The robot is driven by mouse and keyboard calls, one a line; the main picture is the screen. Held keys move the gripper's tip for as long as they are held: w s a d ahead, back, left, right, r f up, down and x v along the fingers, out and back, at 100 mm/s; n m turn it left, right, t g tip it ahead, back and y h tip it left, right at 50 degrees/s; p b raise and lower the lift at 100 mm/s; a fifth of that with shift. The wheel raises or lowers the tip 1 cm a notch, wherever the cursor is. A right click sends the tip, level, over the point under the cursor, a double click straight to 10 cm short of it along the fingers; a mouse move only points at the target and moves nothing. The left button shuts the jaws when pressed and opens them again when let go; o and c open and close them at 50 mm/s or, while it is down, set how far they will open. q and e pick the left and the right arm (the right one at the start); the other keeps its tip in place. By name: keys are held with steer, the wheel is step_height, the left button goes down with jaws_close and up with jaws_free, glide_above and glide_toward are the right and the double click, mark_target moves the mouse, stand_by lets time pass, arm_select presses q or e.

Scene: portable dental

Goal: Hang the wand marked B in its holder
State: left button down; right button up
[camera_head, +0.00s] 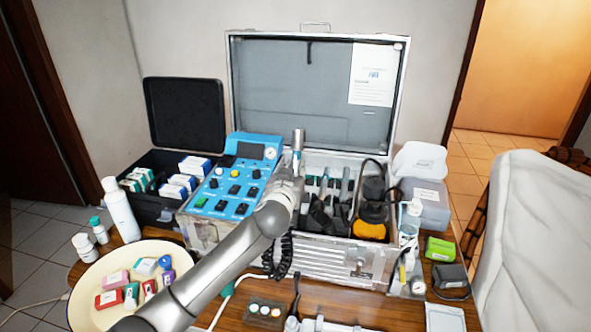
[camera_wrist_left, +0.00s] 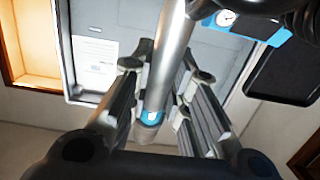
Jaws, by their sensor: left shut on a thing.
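My left gripper (camera_head: 293,172) is shut on a silver wand (camera_head: 298,142), held roughly upright above the front of the open case. In the left wrist view the gripper (camera_wrist_left: 163,72) has its fingers on both sides of the wand (camera_wrist_left: 173,40), which carries a blue band near one end. No letter B is readable on it. The blue control unit (camera_head: 228,185) with its knobs and gauge stands just left of the gripper. A holder for the wand cannot be made out; my arm covers part of the unit's right side. My right gripper is not in view.
The open metal case (camera_head: 335,250) holds several tools and a black-and-orange device (camera_head: 370,220). A black coiled cord (camera_head: 284,255) hangs at its front. A round cream tray (camera_head: 85,312) with small boxes lies left. A bottle (camera_head: 410,222) stands right.

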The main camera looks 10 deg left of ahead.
arm_select(q)
steer(key=shift+s+f, duration=0.15)
steer(key=shift+f, duration=0.25)
steer(key=shift+f, duration=0.1)
steer(key=shift+s+f+b, duration=0.1)
steer(key=shift+f+b, duration=0.2)
steer(key=shift+b, duration=0.1)
steer(key=shift+s+f+b, duration=0.2)
steer(key=shift+f+b, duration=0.15)
steer(key=shift+f, duration=0.15)
steer(key=shift+s+f+b, duration=0.15)
steer(key=shift+f+b, duration=0.15)
steer(key=shift+f, duration=0.15)
steer(key=c, duration=1.3)
jaws_free()
